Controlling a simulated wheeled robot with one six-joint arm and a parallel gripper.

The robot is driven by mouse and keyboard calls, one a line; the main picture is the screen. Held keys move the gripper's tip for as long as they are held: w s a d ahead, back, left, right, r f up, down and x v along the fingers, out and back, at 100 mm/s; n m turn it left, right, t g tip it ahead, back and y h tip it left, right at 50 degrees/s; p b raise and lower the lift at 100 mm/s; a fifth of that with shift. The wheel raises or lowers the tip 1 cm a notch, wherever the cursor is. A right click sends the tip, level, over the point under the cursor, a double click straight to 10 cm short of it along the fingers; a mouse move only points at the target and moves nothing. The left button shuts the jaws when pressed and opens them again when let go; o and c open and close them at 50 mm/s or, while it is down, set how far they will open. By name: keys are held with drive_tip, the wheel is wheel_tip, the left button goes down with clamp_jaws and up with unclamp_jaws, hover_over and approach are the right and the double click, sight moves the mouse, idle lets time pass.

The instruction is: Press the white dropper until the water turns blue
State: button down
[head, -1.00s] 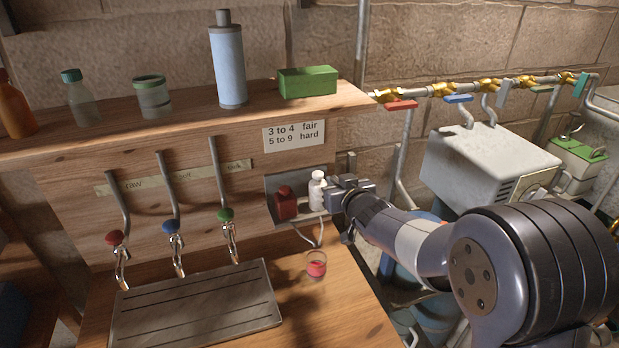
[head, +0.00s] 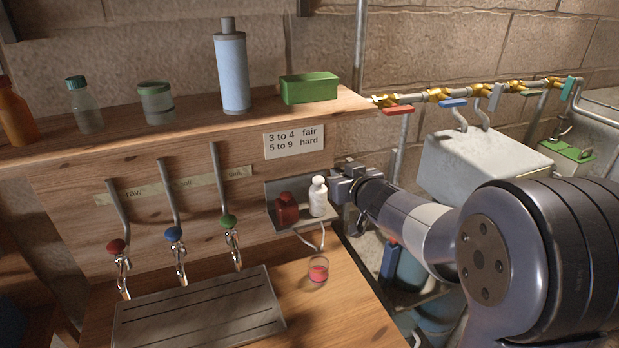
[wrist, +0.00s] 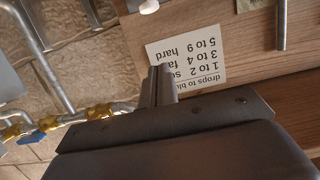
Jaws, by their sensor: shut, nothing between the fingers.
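The white dropper (head: 318,197) stands upright in a small metal holder (head: 322,221) on the wooden panel, right of a dark red dropper (head: 286,208). A small clear cup (head: 318,270) with pinkish-red liquid stands on the wooden counter below them. My gripper (head: 345,178) is shut and empty, just right of and slightly above the white dropper; I cannot tell whether it touches it. In the wrist view my shut fingers (wrist: 161,85) show in front of the label. A piece of something white is at the top edge there.
A label (head: 293,141) reads 3 to 4 fair, 5 to 9 hard. Three taps with red, blue (head: 175,233) and green knobs stand left over a metal drip tray (head: 200,312). Bottles, a jar and a green box (head: 309,88) line the shelf. Pipes with valves (head: 440,95) run behind my arm.

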drive_tip(key=shift+w, duration=0.1)
hover_over(318, 180)
drive_tip(key=s+d, duration=0.1)
drive_tip(key=s, duration=0.1)
wheel_tip(318, 180, down, 2)
drive_tip(key=shift+w+f, duration=0.15)
drive_tip(key=shift+f, duration=1)
drive_tip(key=shift+w+f, duration=0.1)
drive_tip(key=shift+f, duration=1)
